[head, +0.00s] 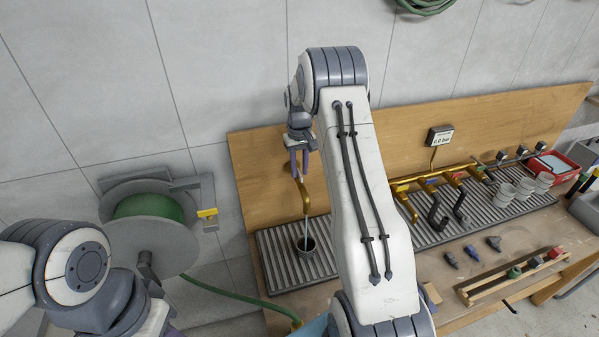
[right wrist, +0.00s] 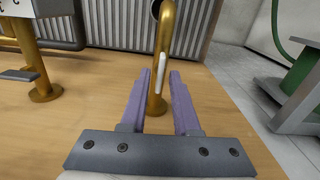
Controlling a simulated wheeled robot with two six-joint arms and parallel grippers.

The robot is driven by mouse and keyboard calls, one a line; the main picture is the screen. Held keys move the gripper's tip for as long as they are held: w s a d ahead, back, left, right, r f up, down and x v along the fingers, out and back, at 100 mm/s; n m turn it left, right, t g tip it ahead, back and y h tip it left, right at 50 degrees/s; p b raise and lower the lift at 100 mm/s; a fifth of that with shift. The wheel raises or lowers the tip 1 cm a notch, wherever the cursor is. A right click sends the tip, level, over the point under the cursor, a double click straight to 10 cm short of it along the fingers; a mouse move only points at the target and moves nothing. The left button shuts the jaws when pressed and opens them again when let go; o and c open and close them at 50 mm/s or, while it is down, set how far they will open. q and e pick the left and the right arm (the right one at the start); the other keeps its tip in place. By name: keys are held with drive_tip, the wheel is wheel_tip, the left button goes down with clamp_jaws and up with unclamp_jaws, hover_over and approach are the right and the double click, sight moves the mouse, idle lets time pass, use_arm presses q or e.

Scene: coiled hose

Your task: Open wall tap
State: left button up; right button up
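The brass wall tap (head: 304,196) comes out of the wooden back board at the left end of the bench. A thin pale streak like water runs from its spout into a dark cup (head: 306,244). My right gripper (head: 298,163) is at the tap. In the right wrist view its two purple fingers (right wrist: 160,82) are apart, one on each side of the brass pipe (right wrist: 168,30), with gaps visible. A short white strip (right wrist: 162,72) shows along the pipe; I cannot tell if it is a handle. My left arm is at the lower left, its gripper out of view.
A hose reel (head: 150,235) hangs on the wall at left, its green hose (head: 235,296) running to the bench. A ribbed drain tray (head: 270,262) lies under the taps. A brass manifold (head: 430,178) and gauge (head: 440,135) are right. A wooden rack (head: 515,277) stands in front.

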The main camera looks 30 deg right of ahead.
sight(299, 172)
wheel_tip(299, 172, up, 7)
drive_tip(key=p, duration=0.5)
idle(0.4)
idle(0.4)
